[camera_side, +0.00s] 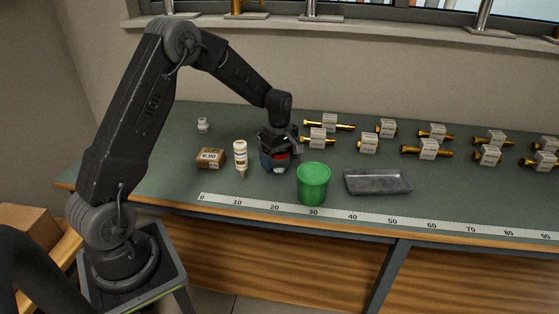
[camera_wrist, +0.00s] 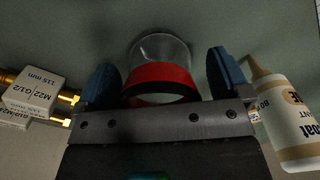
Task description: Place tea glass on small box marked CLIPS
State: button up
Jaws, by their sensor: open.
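My gripper (camera_side: 277,160) is low over the bench, its blue fingers open. In the wrist view the fingers (camera_wrist: 165,82) stand either side of a clear round glass (camera_wrist: 158,48) with a wide red band (camera_wrist: 160,75); gaps show beside it. In the side view it is mostly hidden by my gripper. A smaller clear, whitish vessel (camera_side: 203,125) stands upright at the back left; I cannot tell for sure which of the two is the tea glass. A small brown box (camera_side: 210,158) with a pale label lies left of my gripper; its lettering is too small to read surely.
A green tub (camera_side: 312,184) and grey tray (camera_side: 378,182) are at the front. Several labelled brass fittings (camera_side: 428,149) fill the right.

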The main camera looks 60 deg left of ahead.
jog(key=shift+c, duration=0.4)
jog(key=c, duration=1)
jog(key=shift+r, duration=0.15)
jog(key=shift+r, duration=0.35)
notch_tip(320, 180, up, 8)
jog(key=s+a+r, duration=0.3)
jog(key=s+a, duration=1.1)
jog(key=m, duration=0.1)
send_over(210, 154)
jog(key=shift+f, duration=4.15)
